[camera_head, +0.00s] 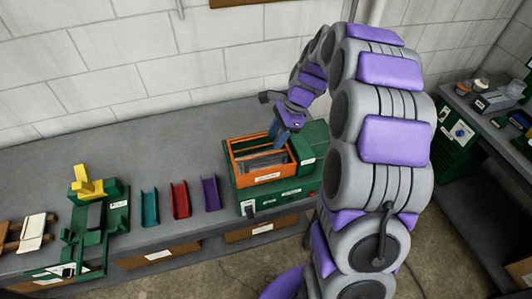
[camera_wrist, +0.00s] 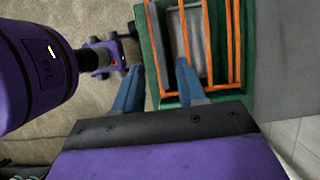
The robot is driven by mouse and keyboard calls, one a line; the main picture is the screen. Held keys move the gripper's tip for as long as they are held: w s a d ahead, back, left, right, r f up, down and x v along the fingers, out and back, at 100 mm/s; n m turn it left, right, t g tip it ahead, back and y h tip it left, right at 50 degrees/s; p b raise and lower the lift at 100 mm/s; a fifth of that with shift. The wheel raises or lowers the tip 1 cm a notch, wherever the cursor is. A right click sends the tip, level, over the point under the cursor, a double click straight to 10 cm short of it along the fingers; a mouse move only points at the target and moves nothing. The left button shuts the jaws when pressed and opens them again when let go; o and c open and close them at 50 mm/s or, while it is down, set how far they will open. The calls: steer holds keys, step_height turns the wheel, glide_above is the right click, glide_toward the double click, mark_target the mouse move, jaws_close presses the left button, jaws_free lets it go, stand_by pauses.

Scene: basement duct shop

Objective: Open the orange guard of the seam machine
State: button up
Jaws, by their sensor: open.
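The seam machine (camera_head: 314,140) is a green box on the bench in the head view, its green body also at the upper middle of the wrist view (camera_wrist: 144,40). Its orange guard (camera_head: 246,182) is a rectangular frame over grey parts; its bars show in the wrist view (camera_wrist: 157,50). I cannot tell whether the guard is latched down. My gripper (camera_head: 274,131) is open with blue fingers, at the guard's back right in the head view. In the wrist view my gripper (camera_wrist: 158,78) has one finger outside the frame's edge and one over its inside. Contact is unclear.
Teal (camera_head: 149,207), red (camera_head: 181,199) and purple (camera_head: 210,193) channels lie left of the machine. A green fixture with a yellow part (camera_head: 88,185) stands farther left. A block wall is behind. Another bench (camera_head: 490,150) holds equipment at right.

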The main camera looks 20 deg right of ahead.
mark_target(267, 158)
steer(key=x, duration=0.5)
steer(key=d+x, duration=0.1)
steer(key=x, duration=0.1)
steer(key=shift+a+f, duration=0.1)
steer(key=shift+f, duration=0.4)
steer(key=shift+a+f, duration=0.2)
steer(key=shift+a, duration=0.4)
steer(key=shift+d, duration=0.65)
steer(key=c, duration=0.5)
steer(key=shift+c, duration=0.8)
steer(key=shift+a, duration=0.15)
jaws_close()
